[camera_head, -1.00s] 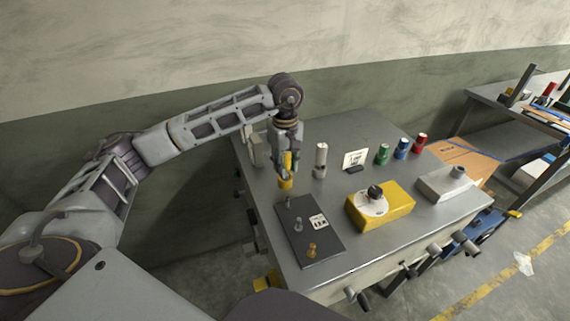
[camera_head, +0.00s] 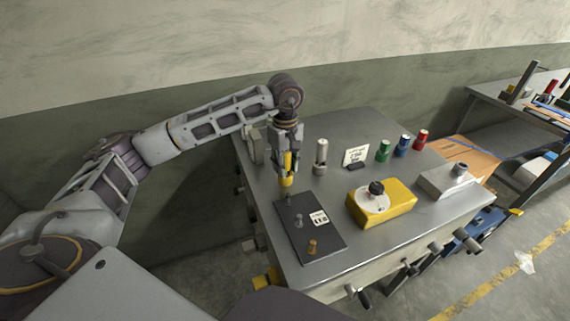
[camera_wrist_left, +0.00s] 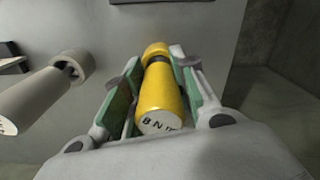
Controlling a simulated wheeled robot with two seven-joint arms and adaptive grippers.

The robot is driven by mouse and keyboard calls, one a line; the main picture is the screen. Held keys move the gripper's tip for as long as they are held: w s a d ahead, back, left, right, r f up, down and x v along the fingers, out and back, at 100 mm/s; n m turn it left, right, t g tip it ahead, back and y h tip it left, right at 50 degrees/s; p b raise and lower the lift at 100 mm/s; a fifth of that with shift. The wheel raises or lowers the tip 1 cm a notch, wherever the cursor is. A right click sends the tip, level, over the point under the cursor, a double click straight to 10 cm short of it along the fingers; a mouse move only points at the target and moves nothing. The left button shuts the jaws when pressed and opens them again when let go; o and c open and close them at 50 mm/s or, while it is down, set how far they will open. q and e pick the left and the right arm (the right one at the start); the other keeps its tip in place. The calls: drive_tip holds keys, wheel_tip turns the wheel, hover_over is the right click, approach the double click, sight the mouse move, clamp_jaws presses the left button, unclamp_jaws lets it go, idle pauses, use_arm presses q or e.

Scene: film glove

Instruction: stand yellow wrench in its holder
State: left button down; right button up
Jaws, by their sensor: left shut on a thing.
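My left gripper (camera_head: 287,158) is shut on the yellow wrench (camera_head: 287,168), a thick yellow cylinder with a narrow neck and a round yellow head. In the left wrist view the wrench (camera_wrist_left: 160,95) lies between the green-lined fingers (camera_wrist_left: 158,90), its lettered end toward the camera. In the head view it hangs about upright, head down, just beyond the far end of a dark plate. This dark plate (camera_head: 327,236) carries a white label and several short pegs, one of them orange (camera_head: 312,247). I cannot tell whether the head touches anything. My right gripper is not in view.
A pale grey wrench (camera_head: 321,154) stands just right of the gripper; it also shows in the left wrist view (camera_wrist_left: 40,98). A yellow box with a dial (camera_head: 397,203), a white sign (camera_head: 355,155) and green, blue and red cylinders (camera_head: 383,151) stand further right on the metal table (camera_head: 355,255).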

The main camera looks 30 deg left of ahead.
use_arm(q)
drive_tip(key=c, duration=1.1)
unclamp_jaws()
drive_tip(key=shift+o, duration=0.2)
drive_tip(key=shift+r, duration=0.15)
drive_tip(key=shift+r, duration=3.85)
wheel_tip(320, 180, up, 6)
drive_tip(key=p, duration=0.5)
drive_tip(key=shift+f+p, duration=0.2)
drive_tip(key=shift+p, duration=0.15)
wheel_tip(320, 180, up, 8)
drive_tip(key=p, duration=0.8)
drive_tip(key=shift+r, duration=0.25)
drive_tip(key=shift+r+p, duration=0.55)
drive_tip(key=shift+p, duration=0.2)
